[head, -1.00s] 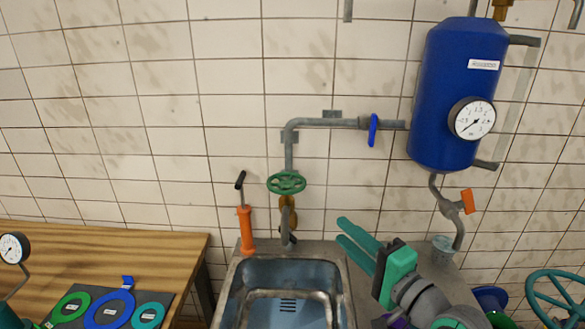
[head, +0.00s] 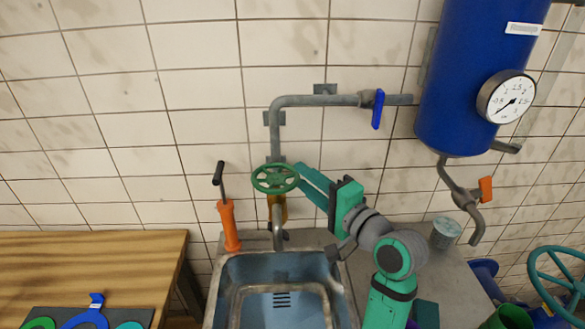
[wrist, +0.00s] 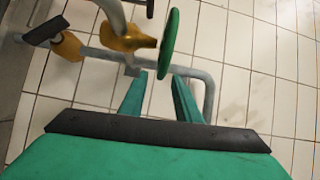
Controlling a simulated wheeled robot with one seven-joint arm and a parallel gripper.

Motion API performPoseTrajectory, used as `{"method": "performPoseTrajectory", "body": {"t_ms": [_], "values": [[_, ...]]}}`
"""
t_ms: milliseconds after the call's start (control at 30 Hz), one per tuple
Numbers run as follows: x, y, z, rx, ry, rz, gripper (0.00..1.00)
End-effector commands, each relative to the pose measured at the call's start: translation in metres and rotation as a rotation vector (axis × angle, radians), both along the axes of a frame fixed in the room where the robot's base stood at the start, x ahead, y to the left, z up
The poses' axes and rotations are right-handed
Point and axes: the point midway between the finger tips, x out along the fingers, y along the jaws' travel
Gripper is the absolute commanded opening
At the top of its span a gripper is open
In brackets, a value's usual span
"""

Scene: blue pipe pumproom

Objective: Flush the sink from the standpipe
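The sink (head: 214,300) is a metal basin against the tiled wall. The standpipe's curved spout (head: 278,236) stands at its back, below a brass valve body (head: 279,208) and a green handwheel (head: 275,190). A grey pipe (head: 320,101) rises from there and bends right to a valve with a blue lever (head: 377,110) that hangs down. My gripper (head: 299,176) is open and empty, its fingertips close to the handwheel's right side. In the wrist view the handwheel (wrist: 169,45) lies edge-on just beyond the gap between my fingers (wrist: 160,92); contact cannot be told.
A blue tank (head: 465,80) with a dial gauge (head: 507,97) hangs at right. Below it are an orange-handled valve (head: 486,189) and a cup (head: 445,234). An orange hand pump (head: 229,226) stands left of the spout. A wooden bench (head: 90,270) is at left.

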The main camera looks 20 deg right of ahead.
Motion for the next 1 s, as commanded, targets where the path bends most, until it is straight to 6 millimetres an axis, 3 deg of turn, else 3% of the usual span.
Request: {"method": "performPoseTrajectory", "body": {"t_ms": [100,300,733,867,1000], "values": [[0.02,0.007,0.0,0.0,0.0,0.002,0.3],[0.041,0.008,-0.001,0.001,0.001,-0.007,0.3],[0.051,0.013,0.0,0.0,0.0,-0.006,0.3],[0.051,0.014,-0.001,0.0,0.0,-0.004,0.01],[0.051,0.014,-0.001,0.0,0.001,-0.003,0.0]]}}
